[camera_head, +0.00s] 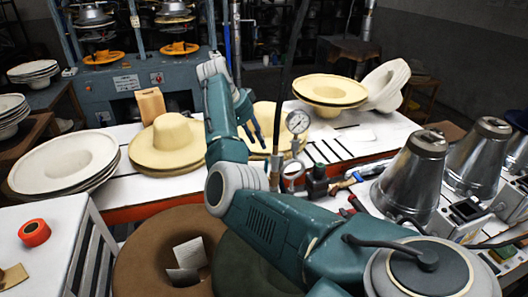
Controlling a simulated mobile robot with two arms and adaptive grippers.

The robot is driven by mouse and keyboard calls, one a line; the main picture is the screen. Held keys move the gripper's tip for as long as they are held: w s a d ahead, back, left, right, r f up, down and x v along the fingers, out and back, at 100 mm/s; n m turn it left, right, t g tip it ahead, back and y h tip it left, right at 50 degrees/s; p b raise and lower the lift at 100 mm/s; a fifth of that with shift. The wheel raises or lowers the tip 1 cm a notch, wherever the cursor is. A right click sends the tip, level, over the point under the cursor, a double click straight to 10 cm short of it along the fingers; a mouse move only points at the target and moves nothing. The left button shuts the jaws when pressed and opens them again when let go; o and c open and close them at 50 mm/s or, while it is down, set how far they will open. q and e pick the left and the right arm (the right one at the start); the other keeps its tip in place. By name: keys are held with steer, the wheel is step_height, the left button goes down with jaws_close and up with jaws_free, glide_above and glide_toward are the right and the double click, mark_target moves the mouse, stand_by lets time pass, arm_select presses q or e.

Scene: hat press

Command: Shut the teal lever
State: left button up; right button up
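My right arm comes in from the lower right, bends at the left, and ends in my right gripper (252,138), which points down over a cream hat behind the pressure gauge. Its fingers look apart, with nothing seen between them. A small dark green-teal fitting (316,183) sits by the pipework under the round gauge (297,122), to the right of the gripper and apart from it. I cannot make out for certain which part there is the teal lever, or how it is set. My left gripper is not in view.
Cream hats (168,140) and a stack of pale hats (65,160) line the white table. Metal cones (412,175) and cables stand at the right. A brown hat (150,262) lies in front. A red tape roll (34,232) is on the white stand at left.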

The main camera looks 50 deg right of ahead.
steer(key=p, duration=0.3)
glide_above(266, 169)
steer(key=a, duration=0.1)
step_height(266, 169, down, 6)
steer(key=f, duration=0.2)
steer(key=d+f, duration=0.1)
steer(key=shift+w, duration=0.25)
steer(key=shift+f, duration=0.1)
steer(key=shift+c, duration=0.5)
jaws_close()
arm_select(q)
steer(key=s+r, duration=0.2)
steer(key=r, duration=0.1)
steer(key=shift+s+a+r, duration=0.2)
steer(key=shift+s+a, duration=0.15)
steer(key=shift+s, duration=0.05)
